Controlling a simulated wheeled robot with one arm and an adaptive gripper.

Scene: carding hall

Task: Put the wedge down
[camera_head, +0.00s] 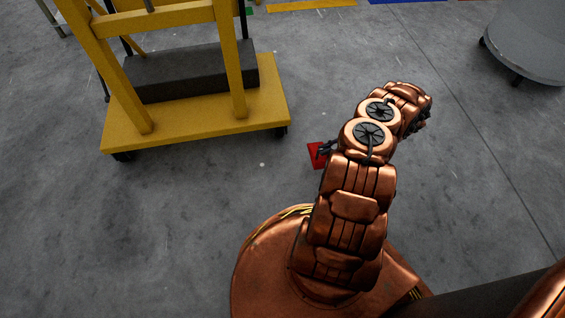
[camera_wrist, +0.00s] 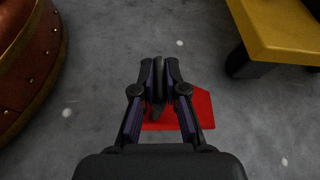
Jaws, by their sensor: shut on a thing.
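My gripper (camera_wrist: 159,80) points down over the floor in the wrist view. Its fingers are closed on a narrow dark piece, the wedge (camera_wrist: 158,93), which is seen nearly edge-on and partly hidden by the fingers. A flat red patch (camera_wrist: 195,110) lies behind and below the gripper in the wrist view. The red patch also shows in the head view (camera_head: 314,158), left of my arm, with a dark bit of the gripper over it. I cannot tell whether the wedge touches the patch or hangs above it.
A yellow trolley (camera_head: 200,128) carrying a dark grey block (camera_head: 185,78) stands at the upper left in the head view; its corner also shows in the wrist view (camera_wrist: 285,35). A grey rounded object (camera_head: 528,45) stands at the upper right. Grey floor between them is clear.

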